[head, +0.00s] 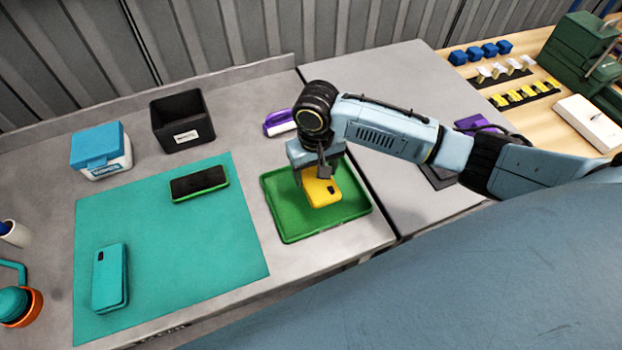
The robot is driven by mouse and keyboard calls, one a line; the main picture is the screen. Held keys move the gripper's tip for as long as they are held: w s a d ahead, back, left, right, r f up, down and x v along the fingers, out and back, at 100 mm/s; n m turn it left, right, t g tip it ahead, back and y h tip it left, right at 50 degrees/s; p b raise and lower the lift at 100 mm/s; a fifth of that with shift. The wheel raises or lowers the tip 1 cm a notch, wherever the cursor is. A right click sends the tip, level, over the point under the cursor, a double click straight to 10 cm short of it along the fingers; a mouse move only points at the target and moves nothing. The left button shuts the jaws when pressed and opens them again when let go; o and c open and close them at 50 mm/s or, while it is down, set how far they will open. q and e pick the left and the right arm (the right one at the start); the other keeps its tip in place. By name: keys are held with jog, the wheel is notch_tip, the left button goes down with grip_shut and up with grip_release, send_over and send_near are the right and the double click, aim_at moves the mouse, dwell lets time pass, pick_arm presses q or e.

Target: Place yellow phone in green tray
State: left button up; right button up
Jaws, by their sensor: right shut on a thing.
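The yellow phone (322,190) is in my right gripper (314,176), over the green tray (285,228). The gripper is shut on the phone's upper end from above. The phone's back, with its dark camera patch, faces me, and it looks tilted. I cannot tell whether its lower end touches the tray floor. The gripper hides part of the tray's far side. My left gripper is not in view.
A teal mat (170,265) left of the tray holds a green-edged phone (199,183) and a teal phone (109,278). Behind stand a black bin (181,121), a blue-lidded tub (101,150) and a purple item (279,123).

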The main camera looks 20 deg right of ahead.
aim_at(315, 187)
notch_tip(315, 187, down, 2)
jog(key=shift+s+f, duration=0.1)
jog(key=shift+f, duration=0.15)
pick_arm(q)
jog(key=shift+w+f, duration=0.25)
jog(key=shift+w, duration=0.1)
pick_arm(e)
jog(key=shift+f, duration=2.05)
jog(key=o, duration=1.2)
jog(key=shift+f, duration=0.15)
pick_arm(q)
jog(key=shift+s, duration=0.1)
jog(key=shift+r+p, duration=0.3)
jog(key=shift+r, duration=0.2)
pick_arm(e)
notch_tip(315, 187, up, 12)
jog(key=shift+r, duration=0.15)
